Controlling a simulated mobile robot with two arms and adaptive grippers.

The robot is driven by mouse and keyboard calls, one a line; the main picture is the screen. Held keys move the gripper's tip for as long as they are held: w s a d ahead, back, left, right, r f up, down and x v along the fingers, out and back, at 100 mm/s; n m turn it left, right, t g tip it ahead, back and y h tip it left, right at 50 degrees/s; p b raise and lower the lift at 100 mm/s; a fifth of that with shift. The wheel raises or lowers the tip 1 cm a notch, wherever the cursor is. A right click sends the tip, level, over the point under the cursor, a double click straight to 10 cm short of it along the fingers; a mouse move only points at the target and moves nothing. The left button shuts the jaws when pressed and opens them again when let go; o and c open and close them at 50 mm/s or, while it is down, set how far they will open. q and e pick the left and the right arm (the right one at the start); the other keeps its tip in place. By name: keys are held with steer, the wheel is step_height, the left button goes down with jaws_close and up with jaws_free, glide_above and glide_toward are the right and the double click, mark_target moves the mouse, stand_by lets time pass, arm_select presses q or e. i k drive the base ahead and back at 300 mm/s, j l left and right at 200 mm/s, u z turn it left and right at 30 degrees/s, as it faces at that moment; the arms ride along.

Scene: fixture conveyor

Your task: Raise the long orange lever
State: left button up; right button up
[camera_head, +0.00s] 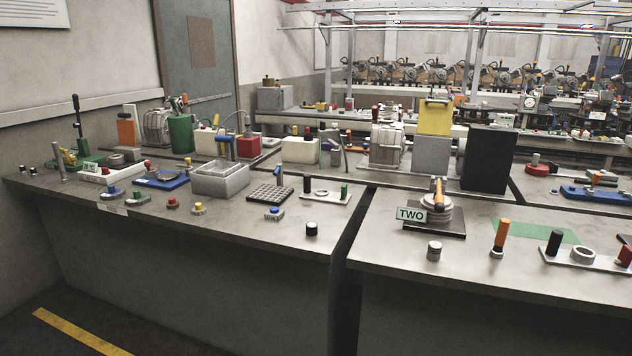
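An orange lever (438,195) sits on a round grey stepped base (438,214) on the right-hand bench, behind a sign reading TWO (411,215). It points toward me and looks foreshortened, so I cannot tell its exact angle or length. A separate orange upright handle (502,234) stands on a small grey foot nearer the bench front, to the right of the lever. I cannot tell for certain which one is the long orange lever. Neither of my grippers shows in the head view.
A black box (488,158) and a grey box with a yellow top (433,135) stand behind the lever. A grey knob (434,251) lies before it; a plate with posts (583,256) sits at right. A gap (351,230) separates this bench from the left bench (260,222).

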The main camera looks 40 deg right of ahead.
mark_target(440, 207)
steer(key=z, duration=2.1)
steer(key=i+u, duration=0.25)
